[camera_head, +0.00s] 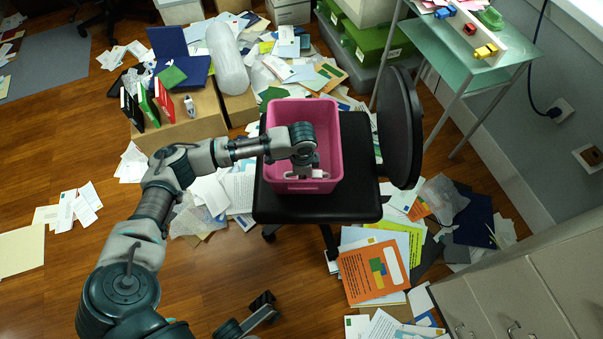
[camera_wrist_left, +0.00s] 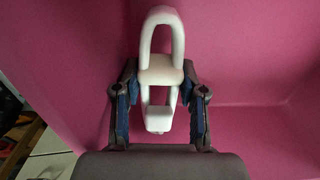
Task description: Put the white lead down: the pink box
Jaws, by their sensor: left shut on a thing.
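The pink box (camera_head: 333,118) is an open bin on the seat of a black chair. My left gripper (camera_head: 305,173) reaches down inside it, near its front wall. In the left wrist view my left gripper (camera_wrist_left: 160,105) is shut on the white lead (camera_wrist_left: 161,68), which shows as a white looped piece between the two fingers. The pink walls of the box (camera_wrist_left: 260,60) fill most of that view. In the head view a bit of the white lead (camera_head: 319,173) shows beside the fingers. I cannot tell whether it touches the box floor.
The black chair (camera_head: 290,208) has its backrest (camera_head: 400,125) at the right of the box. A glass side table (camera_head: 470,60) with toys stands at the upper right. Papers and cardboard boxes (camera_head: 185,115) clutter the floor around. Bare wood floor lies at the lower left.

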